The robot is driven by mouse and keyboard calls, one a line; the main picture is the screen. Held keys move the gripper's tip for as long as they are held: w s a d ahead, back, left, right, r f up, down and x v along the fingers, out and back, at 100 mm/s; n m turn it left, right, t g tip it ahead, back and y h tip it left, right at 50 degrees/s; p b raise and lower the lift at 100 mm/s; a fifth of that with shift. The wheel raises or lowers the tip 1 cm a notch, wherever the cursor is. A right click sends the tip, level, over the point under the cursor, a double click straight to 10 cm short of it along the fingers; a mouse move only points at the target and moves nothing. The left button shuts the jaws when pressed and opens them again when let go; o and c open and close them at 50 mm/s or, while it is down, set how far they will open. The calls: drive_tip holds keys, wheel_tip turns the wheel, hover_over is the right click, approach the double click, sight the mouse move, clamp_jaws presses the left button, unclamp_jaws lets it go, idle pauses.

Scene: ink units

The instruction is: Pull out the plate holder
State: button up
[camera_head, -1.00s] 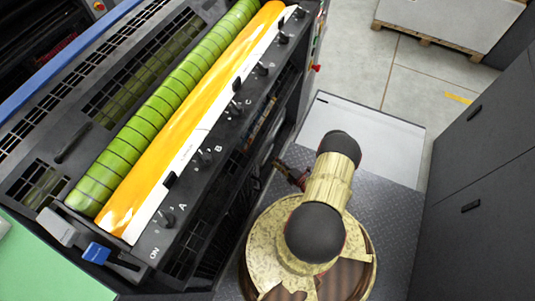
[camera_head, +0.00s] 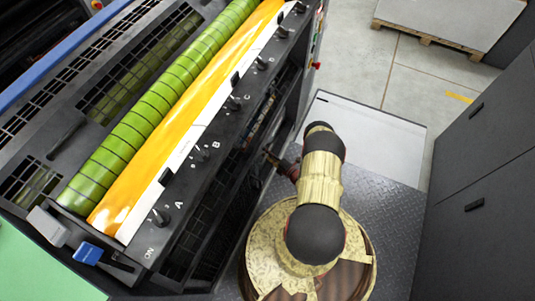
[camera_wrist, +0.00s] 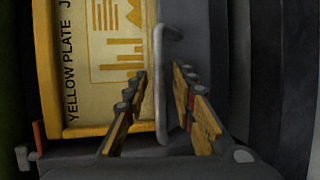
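The plate holder (camera_wrist: 110,60) shows in the wrist view as a yellow-framed panel with a chart print and the words "YELLOW PLATE". A grey metal bar handle (camera_wrist: 160,95) runs upright along its right edge and bends right at the top. My gripper (camera_wrist: 158,74) is open, one finger on each side of this bar. Gaps show between the bar and both fingers; I cannot tell how deep the bar sits between them. In the head view my gripper (camera_head: 270,157) is a small shape at the machine's right side. The plate holder is hidden there under the control panel.
The printing unit (camera_head: 190,165) with knobs and a green-and-yellow ink roller fills the left. Dark cabinets (camera_head: 485,180) stand close on the right. My base is on a narrow metal walkway (camera_head: 385,240) between them. A pallet (camera_head: 430,38) lies at the back.

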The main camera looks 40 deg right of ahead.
clamp_jaws()
idle(0.7)
